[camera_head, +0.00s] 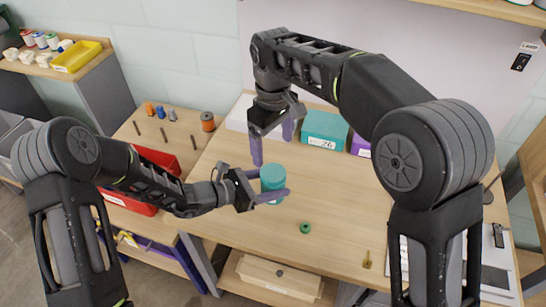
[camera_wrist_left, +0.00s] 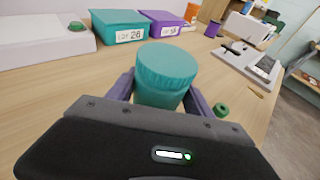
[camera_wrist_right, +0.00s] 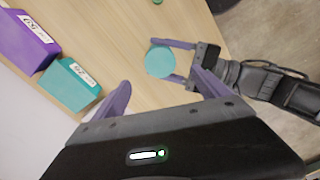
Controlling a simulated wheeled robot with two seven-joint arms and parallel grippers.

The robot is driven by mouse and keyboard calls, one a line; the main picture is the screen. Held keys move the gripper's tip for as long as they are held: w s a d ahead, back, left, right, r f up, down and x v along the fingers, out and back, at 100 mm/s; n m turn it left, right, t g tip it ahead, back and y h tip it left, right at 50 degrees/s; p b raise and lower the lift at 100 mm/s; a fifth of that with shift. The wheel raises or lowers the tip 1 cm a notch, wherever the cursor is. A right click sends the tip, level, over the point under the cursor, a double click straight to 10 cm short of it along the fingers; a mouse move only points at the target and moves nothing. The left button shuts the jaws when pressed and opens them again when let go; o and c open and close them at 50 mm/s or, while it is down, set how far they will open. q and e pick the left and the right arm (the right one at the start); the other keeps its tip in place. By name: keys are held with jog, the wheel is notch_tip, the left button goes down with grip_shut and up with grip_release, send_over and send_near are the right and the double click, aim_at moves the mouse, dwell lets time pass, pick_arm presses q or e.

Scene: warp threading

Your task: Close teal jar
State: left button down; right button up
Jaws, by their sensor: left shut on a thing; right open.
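The teal jar (camera_head: 272,178) stands upright on the wooden table, with a wider, flat teal top, seemingly a lid, on it. The left wrist view shows this top (camera_wrist_left: 167,62) level and close up; I cannot tell how tight it sits. My left gripper (camera_head: 268,186) is shut around the jar's body, one finger on each side, below the top. My right gripper (camera_head: 272,147) is open and empty, above and behind the jar, pointing down. In the right wrist view the jar (camera_wrist_right: 160,61) lies beyond the open fingers (camera_wrist_right: 163,90).
A teal box (camera_head: 322,128) and a purple box (camera_head: 361,145) stand at the back. A small green ring (camera_head: 305,228) lies in front of the jar. A red bin (camera_head: 150,165) is at the left. A brass piece (camera_head: 367,260) lies front right. The middle table is clear.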

aim_at(262, 185)
jog(key=shift+r, duration=1.5)
pick_arm(q)
jog(key=shift+c, duration=1.6)
grip_release()
jog(key=shift+a, duration=0.1)
pick_arm(e)
jog(key=shift+f, duration=0.1)
pick_arm(q)
jog(key=b+v, duration=0.1)
jog(key=v, duration=0.6)
jog(key=shift+s+a, duration=0.15)
jog(key=shift+a, duration=0.1)
jog(key=shift+r, duration=0.1)
pick_arm(e)
jog(key=shift+f, duration=0.55)
pick_arm(q)
jog(key=shift+s, duration=0.15)
pick_arm(e)
jog(key=shift+s, duration=0.1)
